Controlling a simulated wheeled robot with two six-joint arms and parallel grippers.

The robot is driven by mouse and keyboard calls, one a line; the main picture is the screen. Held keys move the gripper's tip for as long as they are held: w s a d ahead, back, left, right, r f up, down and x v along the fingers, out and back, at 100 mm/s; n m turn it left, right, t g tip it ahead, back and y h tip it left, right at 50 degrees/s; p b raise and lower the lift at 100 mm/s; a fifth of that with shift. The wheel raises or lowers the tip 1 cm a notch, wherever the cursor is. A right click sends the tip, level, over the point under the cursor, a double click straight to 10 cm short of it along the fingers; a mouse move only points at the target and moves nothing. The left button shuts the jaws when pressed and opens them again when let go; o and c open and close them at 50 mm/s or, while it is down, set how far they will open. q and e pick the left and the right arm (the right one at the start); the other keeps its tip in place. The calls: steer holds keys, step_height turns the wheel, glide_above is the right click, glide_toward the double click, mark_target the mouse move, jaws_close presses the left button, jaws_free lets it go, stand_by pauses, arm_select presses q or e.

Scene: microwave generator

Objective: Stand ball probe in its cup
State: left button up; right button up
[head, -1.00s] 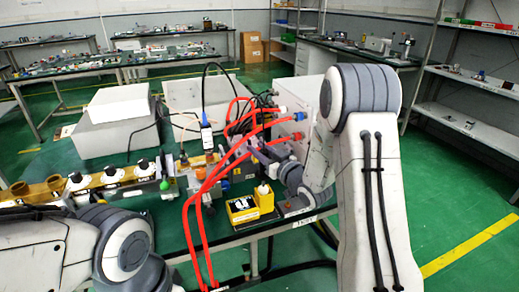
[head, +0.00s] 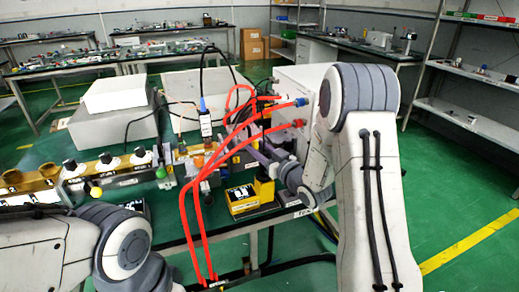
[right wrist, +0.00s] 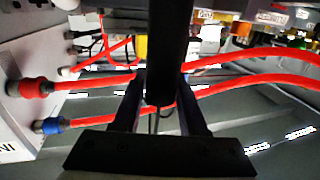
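A slim dark probe (head: 205,122) with a white label, a blue collar and a black cable from its top stands upright in the head view, left of my right gripper (head: 237,152). In the right wrist view a black bar (right wrist: 166,55), which looks like the probe's body, runs between the fingers of my right gripper (right wrist: 163,82); they appear closed on it. The probe's lower end and ball cannot be made out. A yellow upright holder (head: 264,190), possibly the cup, stands beside a yellow-and-black box on the bench. My left gripper is out of view.
Red hoses (head: 190,215) loop in front of the probe and run to a white cabinet (head: 300,82). The yellow-and-black box (head: 242,200) sits near the front edge.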

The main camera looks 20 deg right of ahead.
steer(key=shift+o, duration=1.3)
